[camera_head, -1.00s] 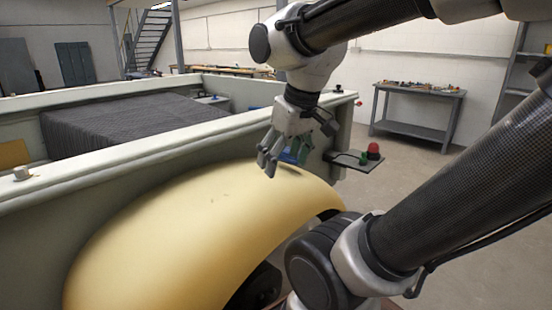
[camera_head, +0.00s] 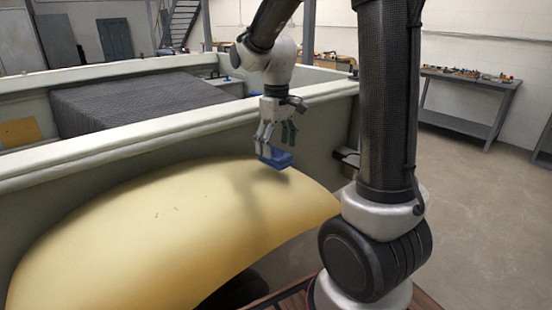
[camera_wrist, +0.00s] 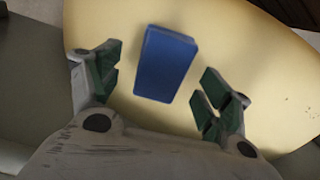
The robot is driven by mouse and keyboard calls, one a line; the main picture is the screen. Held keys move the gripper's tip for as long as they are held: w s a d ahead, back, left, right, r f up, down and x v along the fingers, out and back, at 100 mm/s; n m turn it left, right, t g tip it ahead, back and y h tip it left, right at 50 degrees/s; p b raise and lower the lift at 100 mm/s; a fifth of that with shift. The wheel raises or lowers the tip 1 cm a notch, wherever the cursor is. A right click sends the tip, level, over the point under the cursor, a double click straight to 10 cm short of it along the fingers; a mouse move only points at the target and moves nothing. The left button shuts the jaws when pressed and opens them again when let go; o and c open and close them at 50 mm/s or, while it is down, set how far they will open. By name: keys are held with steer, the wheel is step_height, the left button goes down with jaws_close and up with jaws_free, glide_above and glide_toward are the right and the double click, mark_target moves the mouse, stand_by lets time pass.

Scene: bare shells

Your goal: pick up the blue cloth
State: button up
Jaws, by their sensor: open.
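The blue cloth (camera_head: 278,161) is a small folded block lying on top of the curved yellow fender (camera_head: 150,215), near its right end. In the wrist view the cloth (camera_wrist: 165,64) lies flat on the yellow surface, between and a little ahead of my fingertips. My gripper (camera_head: 275,146) points down over the cloth in the head view. In the wrist view my gripper (camera_wrist: 158,88) is open, with green finger pads on both sides and nothing between them. The cloth's far side is hidden by my fingers in the head view.
The grey-green side wall (camera_head: 190,133) of the vehicle body rises behind the fender. A dark ribbed cover (camera_head: 145,100) lies inside it. A grey workbench (camera_head: 470,100) stands at the right, with open floor (camera_head: 480,210) before it.

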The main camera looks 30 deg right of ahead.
mark_target(276, 153)
steer(key=shift+a+f, duration=0.1)
steer(key=shift+f, duration=1.35)
steer(key=c, duration=1)
steer(key=shift+r, duration=0.15)
step_height(276, 153, up, 10)
steer(key=shift+f, duration=0.1)
steer(key=o, duration=0.3)
steer(key=c, duration=0.3)
